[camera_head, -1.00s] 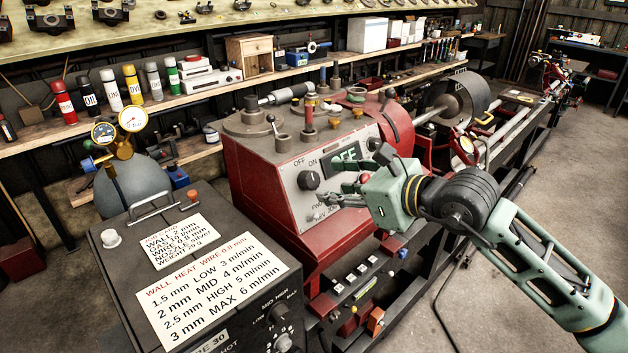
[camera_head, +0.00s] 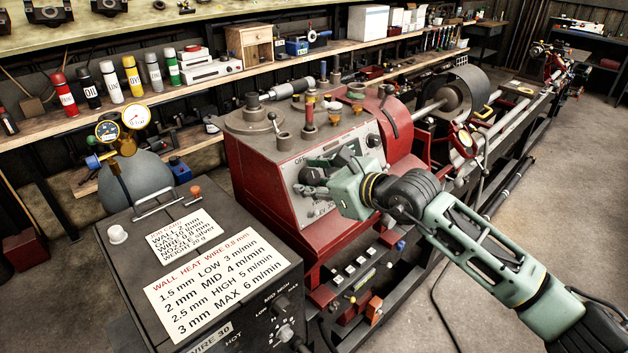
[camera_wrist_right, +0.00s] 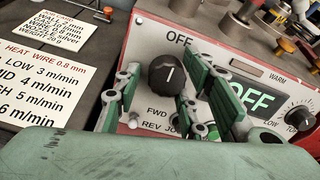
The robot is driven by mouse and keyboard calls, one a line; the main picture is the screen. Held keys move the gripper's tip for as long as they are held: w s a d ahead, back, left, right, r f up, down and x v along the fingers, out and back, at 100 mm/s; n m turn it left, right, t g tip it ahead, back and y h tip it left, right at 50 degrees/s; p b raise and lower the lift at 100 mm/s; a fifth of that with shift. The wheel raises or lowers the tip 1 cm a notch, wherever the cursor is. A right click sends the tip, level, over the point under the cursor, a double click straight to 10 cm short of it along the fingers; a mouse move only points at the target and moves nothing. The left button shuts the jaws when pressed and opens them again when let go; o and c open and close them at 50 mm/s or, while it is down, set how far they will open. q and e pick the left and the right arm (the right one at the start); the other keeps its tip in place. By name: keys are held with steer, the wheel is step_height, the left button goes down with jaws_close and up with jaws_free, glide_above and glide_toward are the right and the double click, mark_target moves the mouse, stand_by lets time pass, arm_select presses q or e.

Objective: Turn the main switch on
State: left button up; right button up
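The main switch is a round black knob (camera_wrist_right: 167,76) with a white pointer line, on the grey front panel of the red lathe headstock (camera_head: 262,180). In the right wrist view it stands below the "OFF" label, its pointer line roughly upright. The green display (camera_wrist_right: 250,98) beside it reads "OFF". My right gripper (camera_head: 308,182) is at the panel in the head view and hides most of the knob. In the wrist view the open fingers of this gripper (camera_wrist_right: 160,88) stand on either side of the knob, with a gap at the left finger; contact at the right finger is unclear. My left gripper is not in view.
A smaller black knob (camera_wrist_right: 299,117) marked LOW sits right of the display. A dark box with printed wire-setting cards (camera_head: 215,270) stands front left. Levers (camera_head: 275,125) rise from the headstock top. Small push buttons (camera_head: 350,270) lie below the panel.

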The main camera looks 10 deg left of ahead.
steer(key=shift+f, duration=0.1)
steer(key=c, duration=0.8)
steer(key=shift+f, duration=0.15)
steer(key=shift+a+m+b, duration=0.1)
steer(key=shift+m+b, duration=0.55)
steer(key=shift+m, duration=0.05)
steer(key=shift+m+b, duration=0.85)
steer(key=shift+m, duration=0.35)
steer(key=shift+m+b, duration=0.4)
steer(key=shift+m, duration=0.6)
steer(key=m, duration=0.2)
steer(key=shift+a+r+m+b, duration=0.1)
steer(key=shift+r+m+b, duration=0.1)
steer(key=shift+m+b, duration=0.1)
steer(key=shift+w+r+m, duration=0.1)
steer(key=shift+r+m, duration=0.05)
steer(key=shift+m, duration=0.8)
steer(key=shift+r+m, duration=0.15)
steer(key=shift+m, duration=0.8)
steer(key=shift+r, duration=0.1)
